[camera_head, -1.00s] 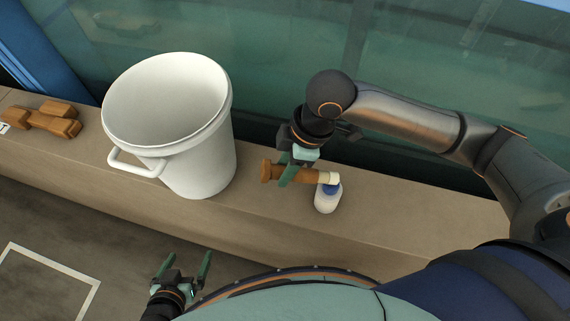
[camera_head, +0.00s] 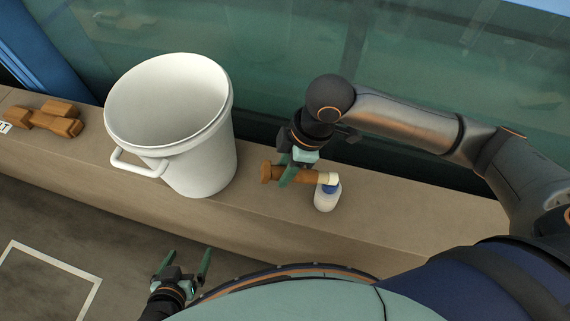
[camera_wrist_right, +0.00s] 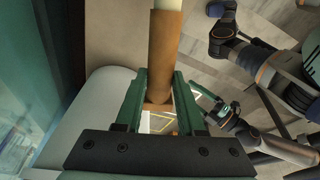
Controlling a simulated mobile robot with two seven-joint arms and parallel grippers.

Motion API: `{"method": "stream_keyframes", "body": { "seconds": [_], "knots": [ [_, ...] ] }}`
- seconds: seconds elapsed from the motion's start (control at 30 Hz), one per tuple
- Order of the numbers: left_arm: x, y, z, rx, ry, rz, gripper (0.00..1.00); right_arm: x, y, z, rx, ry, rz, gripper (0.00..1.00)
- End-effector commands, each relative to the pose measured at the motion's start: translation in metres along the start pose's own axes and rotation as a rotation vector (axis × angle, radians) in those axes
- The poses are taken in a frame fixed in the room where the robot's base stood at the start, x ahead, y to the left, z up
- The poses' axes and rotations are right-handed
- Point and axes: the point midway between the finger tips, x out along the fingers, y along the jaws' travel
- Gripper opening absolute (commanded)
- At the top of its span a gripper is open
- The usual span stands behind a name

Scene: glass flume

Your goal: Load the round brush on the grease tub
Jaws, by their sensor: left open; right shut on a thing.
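My right gripper (camera_head: 287,180) is shut on the round brush's brown handle (camera_head: 300,174), above the ledge. The brush lies nearly level in the head view, with its pale bristle end (camera_head: 329,178) to the right. In the right wrist view the brown handle (camera_wrist_right: 163,55) runs up from between the fingers to the pale end (camera_wrist_right: 168,4). The grease tub (camera_head: 326,202) is a small white container with blue at its top, standing on the ledge. The bristle end overlaps the tub's top in the head view; I cannot tell whether they touch. My left gripper (camera_head: 184,260) is open and empty, low in front of the ledge.
A large white bucket (camera_head: 190,150) with a side handle stands on the ledge (camera_head: 400,205), left of the brush. Brown wooden pieces (camera_head: 50,120) lie at the far left beside a white label. Green glass (camera_head: 270,50) rises behind. The ledge right of the tub is clear.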

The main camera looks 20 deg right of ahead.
Motion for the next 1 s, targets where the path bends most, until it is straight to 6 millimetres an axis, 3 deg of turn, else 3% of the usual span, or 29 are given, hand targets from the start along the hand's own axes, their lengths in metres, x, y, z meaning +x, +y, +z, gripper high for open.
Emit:
{"method": "stream_keyframes", "body": {
  "seconds": [1.0],
  "knots": [
    [-0.0072, 0.0005, -0.0075, 0.0, -0.001, 0.0, 1.0, -0.001, 0.0012, -0.0003, 0.001, 0.0, -0.002, 0.0]
  ]
}}
